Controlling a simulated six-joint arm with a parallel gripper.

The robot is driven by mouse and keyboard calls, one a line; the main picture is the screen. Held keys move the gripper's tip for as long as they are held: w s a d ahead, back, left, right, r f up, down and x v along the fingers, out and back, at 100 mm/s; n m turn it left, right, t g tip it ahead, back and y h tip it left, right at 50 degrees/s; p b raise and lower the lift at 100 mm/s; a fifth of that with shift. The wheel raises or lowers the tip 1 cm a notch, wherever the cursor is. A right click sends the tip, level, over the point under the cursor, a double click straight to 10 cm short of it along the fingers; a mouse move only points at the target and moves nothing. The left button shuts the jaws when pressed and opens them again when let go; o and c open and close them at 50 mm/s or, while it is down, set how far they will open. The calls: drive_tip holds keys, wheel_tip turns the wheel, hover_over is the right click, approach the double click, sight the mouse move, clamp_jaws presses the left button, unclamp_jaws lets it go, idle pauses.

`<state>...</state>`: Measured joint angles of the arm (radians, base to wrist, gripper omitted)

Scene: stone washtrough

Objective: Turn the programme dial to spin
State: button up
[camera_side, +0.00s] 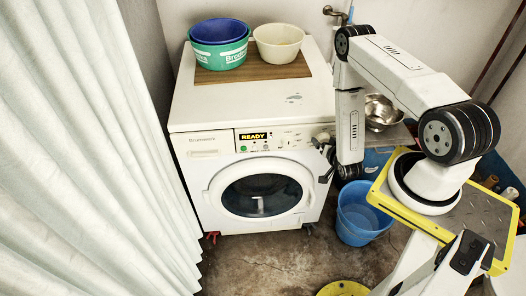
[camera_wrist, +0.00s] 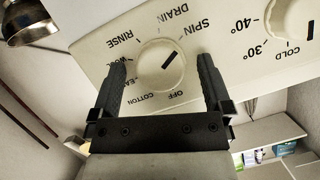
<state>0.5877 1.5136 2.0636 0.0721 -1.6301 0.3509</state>
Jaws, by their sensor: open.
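The programme dial (camera_wrist: 158,68) is a round cream knob on the washing machine's panel (camera_wrist: 95,65). Its dark pointer mark slants up and right, towards the SPIN label (camera_wrist: 194,30). Labels such as DRAIN, RINSE, COTTON and OFF surround it. My gripper (camera_wrist: 162,62) is open in the wrist view, one dark finger on each side of the dial, with visible gaps in the picture. I cannot tell how deep the fingers reach. In the side view the washing machine (camera_side: 187,186) has a lit READY display (camera_side: 253,136); my gripper is at the panel's right end, hiding most of the dial.
A second knob (camera_wrist: 294,18) with temperature marks lies to the right of the dial. Basins (camera_side: 219,57) stand on a wooden board atop the machine. A blue bucket (camera_side: 357,215) is on the floor at the machine's right. A curtain (camera_side: 80,160) hangs at the left.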

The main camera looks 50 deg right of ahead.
drive_tip(key=s+a+r+n+g+h, duration=0.1)
drive_tip(key=s+a+r+n, duration=0.15)
drive_tip(key=s+a, duration=0.25)
drive_tip(key=shift+w+a+r+n+g+y, duration=1.2)
drive_tip(key=shift+w+a+r+y, duration=1.85)
drive_tip(key=shift+w, duration=2.35)
drive_tip(key=a+r+n+g+y, duration=0.2)
drive_tip(key=a+r+n+y, duration=0.1)
drive_tip(key=a+r, duration=0.6)
drive_tip(key=shift+s+a+r+n+g, duration=0.35)
drive_tip(key=shift+r+n, duration=0.3)
drive_tip(key=shift+r, duration=0.8)
